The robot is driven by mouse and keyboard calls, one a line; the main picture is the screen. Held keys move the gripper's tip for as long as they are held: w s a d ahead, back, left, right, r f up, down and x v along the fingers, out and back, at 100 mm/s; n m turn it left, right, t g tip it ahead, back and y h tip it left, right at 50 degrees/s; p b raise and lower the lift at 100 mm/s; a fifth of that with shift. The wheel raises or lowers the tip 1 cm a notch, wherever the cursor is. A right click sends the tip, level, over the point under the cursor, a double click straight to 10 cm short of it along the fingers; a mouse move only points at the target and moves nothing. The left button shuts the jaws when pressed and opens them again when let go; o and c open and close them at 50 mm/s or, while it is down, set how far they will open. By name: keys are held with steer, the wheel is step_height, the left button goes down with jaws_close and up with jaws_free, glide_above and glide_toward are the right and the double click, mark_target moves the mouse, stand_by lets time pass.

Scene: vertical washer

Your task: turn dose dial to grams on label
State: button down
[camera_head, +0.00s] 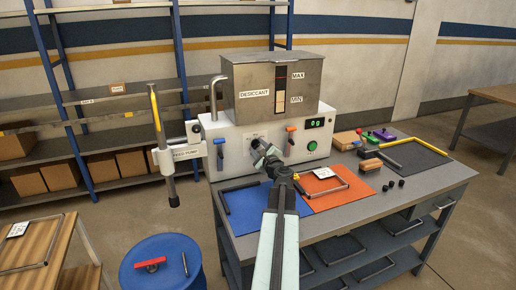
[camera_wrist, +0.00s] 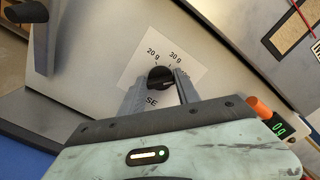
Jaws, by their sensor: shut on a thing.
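The black dose dial (camera_wrist: 160,77) sits on a white scale plate in the wrist view, with "20 g" and "30 g" readable and the rest partly covered. My gripper (camera_wrist: 160,84) has its two fingers on either side of the dial, shut on it. In the head view my gripper (camera_head: 260,148) reaches the front of the white machine (camera_head: 225,150) and hides the dial. Which mark the dial points at cannot be told. A small white label card (camera_head: 323,173) lies on the orange mat; its writing is too small to read.
A green button (camera_head: 312,145) and a lit display (camera_head: 315,123) are at the right. The desiccant hopper (camera_head: 265,85) stands above. Blocks and tools lie on the bench's right side.

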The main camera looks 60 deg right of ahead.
steer(key=n, duration=0.5)
steer(key=shift+a+f, duration=0.1)
steer(key=n, duration=0.4)
steer(key=shift+f+n, duration=0.15)
steer(key=shift+n, duration=0.25)
steer(key=n, duration=0.4)
steer(key=shift+f+n+b, duration=0.1)
steer(key=shift+n+b, duration=0.2)
steer(key=shift+s+n, duration=0.1)
steer(key=shift+n, duration=2.1)
steer(key=c, duration=0.9)
jaws_free()
